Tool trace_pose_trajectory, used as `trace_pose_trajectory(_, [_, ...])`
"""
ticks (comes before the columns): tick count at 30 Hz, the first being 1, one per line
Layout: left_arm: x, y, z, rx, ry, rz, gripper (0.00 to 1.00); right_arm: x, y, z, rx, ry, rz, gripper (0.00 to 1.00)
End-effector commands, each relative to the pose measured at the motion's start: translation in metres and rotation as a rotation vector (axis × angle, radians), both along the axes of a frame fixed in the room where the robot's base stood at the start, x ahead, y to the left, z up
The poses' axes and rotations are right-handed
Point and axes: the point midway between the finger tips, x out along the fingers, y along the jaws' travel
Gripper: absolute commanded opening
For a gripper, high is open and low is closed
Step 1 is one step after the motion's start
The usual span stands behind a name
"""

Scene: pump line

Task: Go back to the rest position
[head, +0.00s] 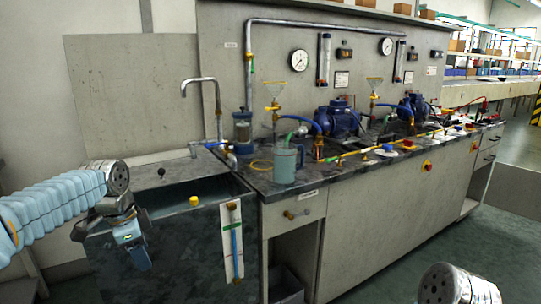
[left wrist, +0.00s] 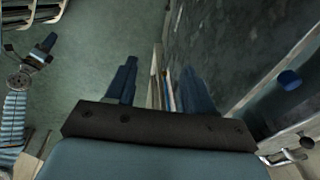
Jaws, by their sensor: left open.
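My left gripper (head: 138,258) hangs at the lower left of the head view, in front of the dark sink basin. In the left wrist view its two dark blue fingers (left wrist: 160,85) are spread apart with nothing between them. My right arm shows only as a rounded grey joint at the bottom right of the head view. In the left wrist view, what looks like my right gripper (left wrist: 46,43) is small at the left; its jaws are too small to judge.
The sink basin (head: 120,229) with a yellow knob (head: 194,201) stands close by my left gripper. A bench (head: 370,222) with a jug (head: 285,164), blue pumps (head: 338,120) and hoses runs to the right. Green floor lies free at the lower right.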

Motion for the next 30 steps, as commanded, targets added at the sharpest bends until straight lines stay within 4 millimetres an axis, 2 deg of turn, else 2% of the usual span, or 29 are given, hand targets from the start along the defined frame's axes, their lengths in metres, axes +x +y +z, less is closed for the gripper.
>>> trace_pose_trajectory(1, [0.008,-0.015,-0.038,-0.034,0.024,0.027,0.53,0.0,0.0,0.0,0.0,0.0,0.0,0.43])
trace_pose_trajectory(4, [0.016,-0.047,-0.108,-0.111,0.052,0.112,0.53,0.0,0.0,0.0,0.0,0.0,0.0,0.43])
trace_pose_trajectory(8, [0.007,-0.09,-0.198,-0.213,0.104,0.254,0.53,0.0,0.0,0.0,0.0,0.0,0.0,0.43])
trace_pose_trajectory(9, [-0.001,-0.103,-0.225,-0.241,0.124,0.307,0.53,0.0,0.0,0.0,0.0,0.0,0.0,0.43])
trace_pose_trajectory(11, [-0.017,-0.122,-0.264,-0.284,0.159,0.39,0.53,0.0,0.0,0.0,0.0,0.0,0.0,0.43])
trace_pose_trajectory(12, [-0.03,-0.135,-0.289,-0.31,0.181,0.453,0.53,0.0,0.0,0.0,0.0,0.0,0.0,0.43])
trace_pose_trajectory(14, [-0.055,-0.152,-0.324,-0.341,0.22,0.552,0.53,0.0,0.0,0.0,0.0,0.0,0.0,0.43])
trace_pose_trajectory(15, [-0.074,-0.162,-0.345,-0.359,0.246,0.621,0.53,0.0,0.0,0.0,0.0,0.0,0.0,0.43])
trace_pose_trajectory(19, [-0.138,-0.186,-0.397,-0.39,0.319,0.846,0.53,0.0,0.0,0.0,0.0,0.0,0.0,0.43])
trace_pose_trajectory(21, [-0.169,-0.193,-0.414,-0.392,0.346,0.948,0.53,0.0,0.0,0.0,0.0,0.0,0.0,0.43])
trace_pose_trajectory(24, [-0.2,-0.196,-0.426,-0.387,0.367,1.056,0.53,0.0,0.0,0.0,0.0,0.0,0.0,0.43])
trace_pose_trajectory(27, [-0.216,-0.197,-0.431,-0.384,0.374,1.114,0.53,0.0,0.0,0.0,0.0,0.0,0.0,0.43])
trace_pose_trajectory(30, [-0.22,-0.197,-0.432,-0.384,0.373,1.133,0.53,0.0,0.0,0.0,0.0,0.0,0.0,0.43])
